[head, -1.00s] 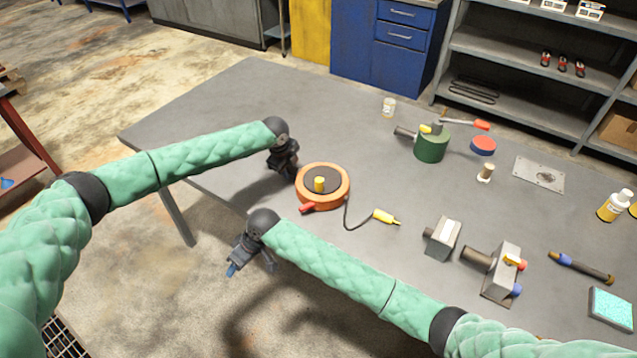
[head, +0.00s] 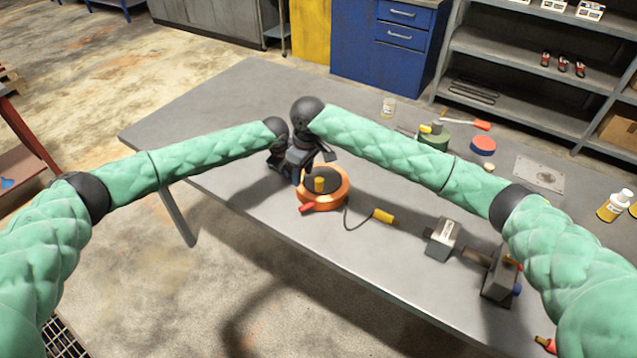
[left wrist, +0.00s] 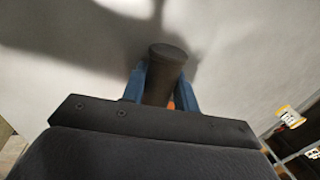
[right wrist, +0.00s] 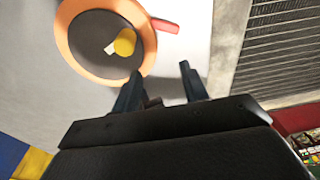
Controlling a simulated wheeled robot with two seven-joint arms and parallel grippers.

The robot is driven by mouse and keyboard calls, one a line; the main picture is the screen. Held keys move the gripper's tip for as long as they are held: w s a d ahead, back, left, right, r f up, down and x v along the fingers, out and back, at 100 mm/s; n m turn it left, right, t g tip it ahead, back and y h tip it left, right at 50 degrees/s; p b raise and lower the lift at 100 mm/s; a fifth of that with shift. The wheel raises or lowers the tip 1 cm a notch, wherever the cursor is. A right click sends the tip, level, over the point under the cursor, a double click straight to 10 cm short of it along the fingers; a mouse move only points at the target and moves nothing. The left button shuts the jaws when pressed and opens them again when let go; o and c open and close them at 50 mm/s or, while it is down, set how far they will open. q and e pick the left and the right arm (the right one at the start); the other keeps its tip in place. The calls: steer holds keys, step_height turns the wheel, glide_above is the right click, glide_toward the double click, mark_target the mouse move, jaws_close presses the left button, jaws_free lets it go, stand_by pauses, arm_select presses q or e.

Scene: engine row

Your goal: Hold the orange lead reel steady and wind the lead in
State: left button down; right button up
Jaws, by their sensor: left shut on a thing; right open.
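The orange reel (head: 339,198) lies on the table, with a dark round top and an upright yellow knob (head: 319,184). A red grip (head: 306,208) sticks out at its near-left edge. Its dark lead (head: 350,221) runs right to a yellow plug (head: 383,215). My left gripper (left wrist: 163,85) is shut on a dark round grip (left wrist: 168,52) beside the reel; a bit of orange shows behind it. My right gripper (right wrist: 159,75) is open and empty at the reel's far-left side, apart from the knob (right wrist: 125,42). It hides part of the left gripper in the head view.
A grey block (head: 441,238) and another grey fixture (head: 497,280) stand right of the plug. A green drum (head: 434,138) and a red disc (head: 482,146) lie behind my right arm. The table's left end (head: 185,125) is clear.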

mark_target(319, 180)
steer(key=shift+h, duration=0.6)
steer(key=d+r, duration=0.2)
steer(key=w+d+r, duration=0.1)
steer(key=d, duration=0.1)
steer(key=shift+w+d+r, duration=0.2)
steer(key=shift+d+r, duration=0.1)
steer(key=shift+r, duration=0.1)
steer(key=shift+f, duration=4.4)
steer(key=c, duration=0.7)
